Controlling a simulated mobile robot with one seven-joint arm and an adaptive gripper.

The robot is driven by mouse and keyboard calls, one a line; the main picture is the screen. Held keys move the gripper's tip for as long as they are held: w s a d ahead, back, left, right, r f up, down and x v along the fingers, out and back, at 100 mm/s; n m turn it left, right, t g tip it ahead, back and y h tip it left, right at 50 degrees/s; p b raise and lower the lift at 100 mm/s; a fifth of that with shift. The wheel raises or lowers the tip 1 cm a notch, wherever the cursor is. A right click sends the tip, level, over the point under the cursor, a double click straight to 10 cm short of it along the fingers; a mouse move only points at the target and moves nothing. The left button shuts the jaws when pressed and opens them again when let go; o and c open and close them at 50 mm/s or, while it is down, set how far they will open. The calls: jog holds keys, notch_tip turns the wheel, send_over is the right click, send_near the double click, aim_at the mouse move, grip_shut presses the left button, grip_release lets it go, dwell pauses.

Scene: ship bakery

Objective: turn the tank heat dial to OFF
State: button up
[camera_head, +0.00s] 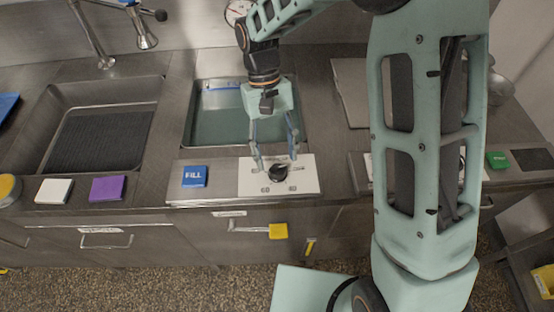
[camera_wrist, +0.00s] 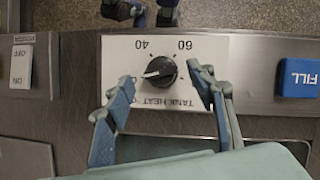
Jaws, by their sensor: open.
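The tank heat dial is a round black knob (camera_head: 278,173) on a white plate (camera_head: 246,178) at the counter's front, before the middle basin. In the wrist view, which shows the lettering upside down, the knob (camera_wrist: 158,71) has a white pointer mark toward the picture's left, below the 40. The 60 is at its upper right and TANK HEAT is printed below. No OFF mark on this plate is readable. My gripper (camera_head: 275,157) is open above the dial, pointing down. In the wrist view its fingers (camera_wrist: 163,88) stand on both sides of the knob, apparently without touching it.
A blue FILL button (camera_head: 195,176) sits left of the dial plate. An ON/OFF switch (camera_wrist: 21,66) is on the other side. A water-filled basin (camera_head: 215,120) lies behind. White (camera_head: 54,191) and purple (camera_head: 106,189) blocks lie farther left; a yellow tag (camera_head: 278,231) hangs below.

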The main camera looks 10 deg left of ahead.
jog(key=v, duration=0.9)
jog(key=shift+r, duration=0.2)
